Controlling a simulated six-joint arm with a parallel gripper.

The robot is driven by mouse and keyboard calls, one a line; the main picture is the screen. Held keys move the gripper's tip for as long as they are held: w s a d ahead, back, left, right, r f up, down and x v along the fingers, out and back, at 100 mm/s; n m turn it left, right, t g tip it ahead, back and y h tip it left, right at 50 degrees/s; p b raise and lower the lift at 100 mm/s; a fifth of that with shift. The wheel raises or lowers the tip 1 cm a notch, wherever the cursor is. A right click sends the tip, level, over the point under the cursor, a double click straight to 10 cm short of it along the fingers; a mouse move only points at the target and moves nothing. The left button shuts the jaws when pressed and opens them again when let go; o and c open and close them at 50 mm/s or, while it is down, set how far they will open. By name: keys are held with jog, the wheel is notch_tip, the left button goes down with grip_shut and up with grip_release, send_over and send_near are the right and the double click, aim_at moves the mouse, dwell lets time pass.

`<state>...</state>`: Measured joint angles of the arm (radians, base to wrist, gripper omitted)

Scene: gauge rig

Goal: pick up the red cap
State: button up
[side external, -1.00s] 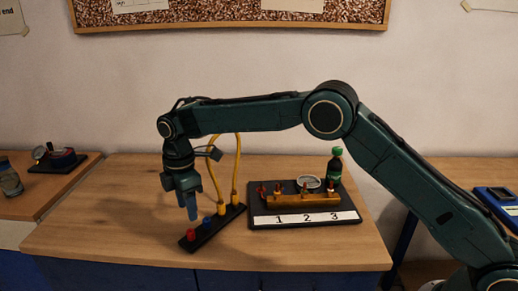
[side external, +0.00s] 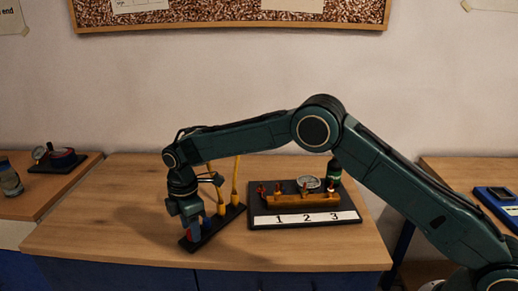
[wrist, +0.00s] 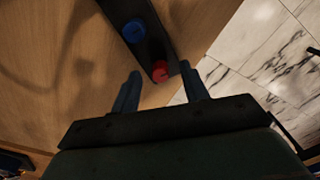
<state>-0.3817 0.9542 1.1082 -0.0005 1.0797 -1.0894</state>
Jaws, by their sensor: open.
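The red cap (wrist: 160,71) sits at the near end of a narrow black strip (wrist: 150,42) on the wooden table. In the wrist view it lies between and just beyond the tips of my gripper (wrist: 159,75), closer to the right finger. My gripper is open and empty. In the side view my gripper (side external: 191,232) is low over the strip's near end, and its fingers largely hide the red cap there. A blue cap (wrist: 133,31) sits farther along the same strip.
To the right stands a black board with a brass manifold (side external: 300,200), red-handled valves, a round gauge (side external: 308,182) and a card (side external: 305,219) marked 1, 2, 3. The table's front edge is close to the strip.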

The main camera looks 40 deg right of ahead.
jog(key=shift+f, duration=0.3)
grip_shut()
dwell(0.3)
jog(key=shift+r, duration=0.1)
notch_tip(320, 180, up, 20)
dwell(0.8)
jog(key=shift+d, duration=0.1)
dwell(0.5)
